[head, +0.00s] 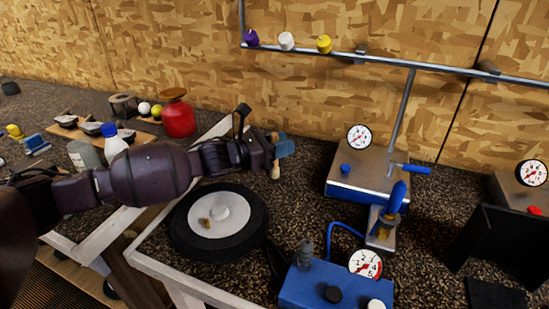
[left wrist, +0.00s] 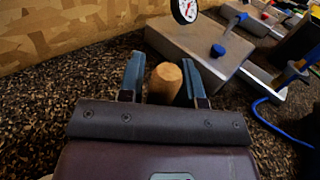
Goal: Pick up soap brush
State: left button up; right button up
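The soap brush appears as a light wooden handle (head: 275,172) standing at the back of the dark speckled counter, just under my left gripper (head: 281,147); its lower part cannot be made out. In the left wrist view the rounded wooden top (left wrist: 165,82) is between the two blue-grey fingers of my left gripper (left wrist: 162,66). The fingers are apart, with a narrow gap showing beside the wood on the left; the right finger looks very close to it. My right gripper is not in view.
A black wheel with a white disc (head: 219,222) lies below my left arm. A gauge box (head: 368,180) stands to the right, and a blue gauge unit (head: 335,288) in front. A red canister (head: 178,118) is behind my arm. A metal rail (head: 400,62) runs above.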

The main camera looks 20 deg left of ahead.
pick_arm(q)
grip_shut()
